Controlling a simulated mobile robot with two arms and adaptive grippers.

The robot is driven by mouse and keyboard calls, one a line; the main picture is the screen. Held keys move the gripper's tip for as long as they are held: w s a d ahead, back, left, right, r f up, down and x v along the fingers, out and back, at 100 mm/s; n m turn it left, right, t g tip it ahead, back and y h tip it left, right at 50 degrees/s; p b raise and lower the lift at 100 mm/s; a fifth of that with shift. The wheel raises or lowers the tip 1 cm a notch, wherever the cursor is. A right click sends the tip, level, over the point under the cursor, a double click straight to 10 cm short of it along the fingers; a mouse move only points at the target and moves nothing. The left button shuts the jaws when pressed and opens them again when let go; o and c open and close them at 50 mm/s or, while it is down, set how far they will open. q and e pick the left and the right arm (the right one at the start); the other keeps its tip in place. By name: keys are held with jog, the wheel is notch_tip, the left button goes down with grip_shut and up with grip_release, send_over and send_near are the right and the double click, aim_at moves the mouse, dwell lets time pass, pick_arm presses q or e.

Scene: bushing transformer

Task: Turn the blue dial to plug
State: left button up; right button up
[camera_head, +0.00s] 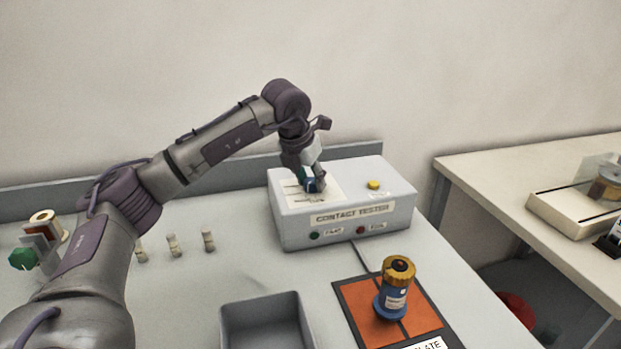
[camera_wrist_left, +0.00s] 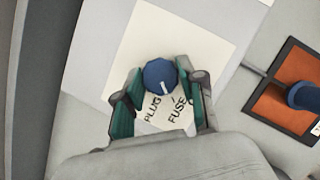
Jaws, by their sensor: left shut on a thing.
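The blue dial (camera_wrist_left: 160,76) sits on a white label panel (camera_wrist_left: 130,50) on top of the contact tester (camera_head: 345,214). Its white pointer mark faces the lettered side, where PLUG (camera_wrist_left: 152,108) and FUSE (camera_wrist_left: 178,110) are printed. I cannot tell exactly which word it lines up with. My left gripper (camera_head: 314,181) reaches down from above and is shut on the dial, with one green-padded finger on each side. In the head view the gripper mostly hides the dial. My right gripper is not in view.
The tester has a yellow button (camera_head: 374,184) on top and green and red lamps in front. A blue and gold part (camera_head: 396,288) stands on an orange plate (camera_head: 428,318). A grey bin (camera_head: 265,330) and small pale pegs (camera_head: 173,245) are on the bench.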

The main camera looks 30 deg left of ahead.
pick_arm(q)
jog(key=m+h+p, duration=0.1)
jog(key=m, duration=0.1)
jog(key=shift+a+r+m, duration=0.1)
jog(key=shift+a+m, duration=0.05)
jog(key=shift+m, duration=0.25)
jog(key=m+h+p, duration=0.1)
jog(key=m, duration=0.1)
jog(key=m+p, duration=0.1)
jog(key=m, duration=0.1)
jog(key=shift+w+m+g+h+p, duration=0.1)
jog(key=shift+m+g+h+p, duration=0.2)
jog(key=shift+m+g+h, duration=0.1)
dwell(0.4)
jog(key=o, duration=1.1)
jog(key=shift+o, duration=0.2)
jog(key=v, duration=1.2)
